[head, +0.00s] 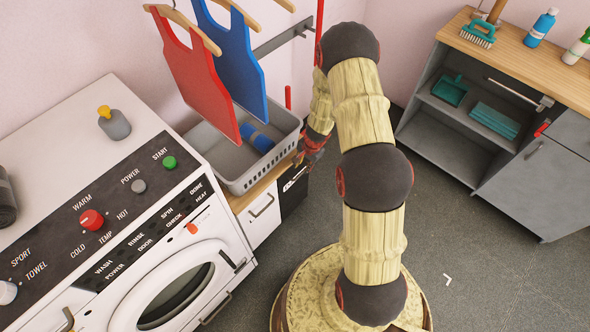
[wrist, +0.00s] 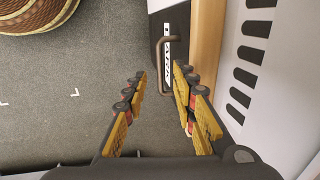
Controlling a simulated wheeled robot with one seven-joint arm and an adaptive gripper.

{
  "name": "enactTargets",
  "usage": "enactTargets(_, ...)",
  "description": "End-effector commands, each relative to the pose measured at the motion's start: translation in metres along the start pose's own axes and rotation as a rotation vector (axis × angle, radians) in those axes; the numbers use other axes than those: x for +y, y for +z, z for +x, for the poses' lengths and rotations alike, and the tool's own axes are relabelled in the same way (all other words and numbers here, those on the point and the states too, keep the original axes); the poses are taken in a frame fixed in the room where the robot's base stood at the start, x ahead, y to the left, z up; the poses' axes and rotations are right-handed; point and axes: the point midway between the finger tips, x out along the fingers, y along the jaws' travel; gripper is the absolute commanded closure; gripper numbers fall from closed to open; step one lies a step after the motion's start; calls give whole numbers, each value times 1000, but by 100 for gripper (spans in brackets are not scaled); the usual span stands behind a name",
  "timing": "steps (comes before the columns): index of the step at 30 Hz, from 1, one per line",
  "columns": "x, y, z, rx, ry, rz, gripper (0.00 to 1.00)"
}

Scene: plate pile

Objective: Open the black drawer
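The black drawer (head: 292,195) is in the low cabinet right of the washing machine, and it looks shut. Its dark face also shows at the top of the wrist view (wrist: 180,22), with a white lettered label. A brown bar handle (wrist: 163,88) stands out from that face. My gripper (wrist: 160,72) is open, with the handle lying between its two fingertips; I cannot tell whether either finger touches it. In the head view my gripper (head: 304,157) is just above and at the drawer front, partly hidden by my arm.
A white drawer (head: 262,220) with a handle sits left of the black one. A grey basket (head: 236,180) stands on the cabinet top. The washing machine (head: 120,220) is at left. A grey cabinet (head: 545,180) stands at right. Floor (head: 480,275) between is clear.

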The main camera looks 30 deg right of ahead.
Motion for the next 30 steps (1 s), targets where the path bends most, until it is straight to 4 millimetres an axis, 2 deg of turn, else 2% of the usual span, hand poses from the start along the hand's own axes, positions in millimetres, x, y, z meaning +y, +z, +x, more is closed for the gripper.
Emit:
enactTargets(5, 1, -4, 13, 16, 2, 1, 73)
enactTargets(12, 2, -4, 51, 16, 2, 0, 73)
enactTargets(18, 1, -5, 73, 15, 1, -1, 73)
enactTargets(30, 0, -5, 78, 15, 0, -2, 73)
